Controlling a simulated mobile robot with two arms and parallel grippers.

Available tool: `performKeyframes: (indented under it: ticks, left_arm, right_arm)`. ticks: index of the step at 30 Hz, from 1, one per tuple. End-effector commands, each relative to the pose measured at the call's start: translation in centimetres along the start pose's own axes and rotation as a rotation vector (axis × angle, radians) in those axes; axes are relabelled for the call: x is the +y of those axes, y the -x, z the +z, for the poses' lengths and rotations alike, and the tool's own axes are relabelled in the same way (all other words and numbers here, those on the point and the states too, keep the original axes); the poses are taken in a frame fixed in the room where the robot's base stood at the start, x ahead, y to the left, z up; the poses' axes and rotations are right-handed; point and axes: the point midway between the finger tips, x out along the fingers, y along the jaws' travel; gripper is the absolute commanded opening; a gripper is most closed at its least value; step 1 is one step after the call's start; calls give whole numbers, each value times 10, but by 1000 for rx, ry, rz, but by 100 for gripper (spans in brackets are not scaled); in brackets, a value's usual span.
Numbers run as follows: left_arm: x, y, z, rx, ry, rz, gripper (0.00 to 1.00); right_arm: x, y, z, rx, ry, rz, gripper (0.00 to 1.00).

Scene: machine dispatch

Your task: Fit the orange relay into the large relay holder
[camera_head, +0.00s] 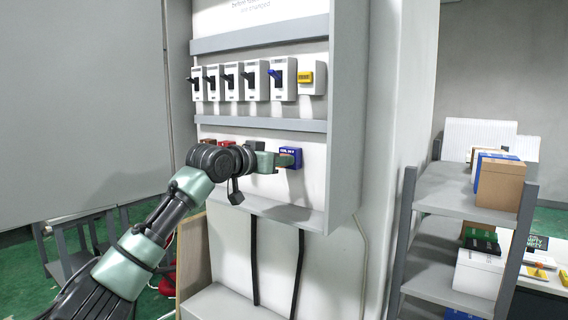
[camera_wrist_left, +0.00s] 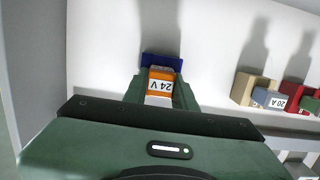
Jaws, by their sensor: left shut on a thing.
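The orange relay (camera_wrist_left: 160,84), marked 24 V, is between the two fingers of my left gripper (camera_wrist_left: 161,94) in the left wrist view. My left gripper also shows in the head view (camera_head: 286,161), shut on the relay at the wall panel. A blue relay holder (camera_wrist_left: 163,60) is directly beyond the relay, and it also shows in the head view (camera_head: 292,151). The relay's far end overlaps the holder in the picture; I cannot tell how deep it sits. The fingers hide the relay's sides. My right gripper is not in view.
Left of the blue holder are a red holder (camera_head: 207,142) and other holders, partly behind my arm. A row of switches (camera_head: 229,82) is above, with a grey rail (camera_head: 262,123) between. A shelf rack (camera_head: 456,205) with boxes stands at the right.

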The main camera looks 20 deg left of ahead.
Motion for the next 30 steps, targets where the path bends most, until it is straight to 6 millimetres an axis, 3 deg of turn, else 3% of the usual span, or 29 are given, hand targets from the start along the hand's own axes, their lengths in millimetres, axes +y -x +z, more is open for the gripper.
performKeyframes:
  ticks: [30]
  left_arm:
    - [0, 40, 8, -2, 0, 0, 0]
  right_arm:
    - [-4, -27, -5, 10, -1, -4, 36]
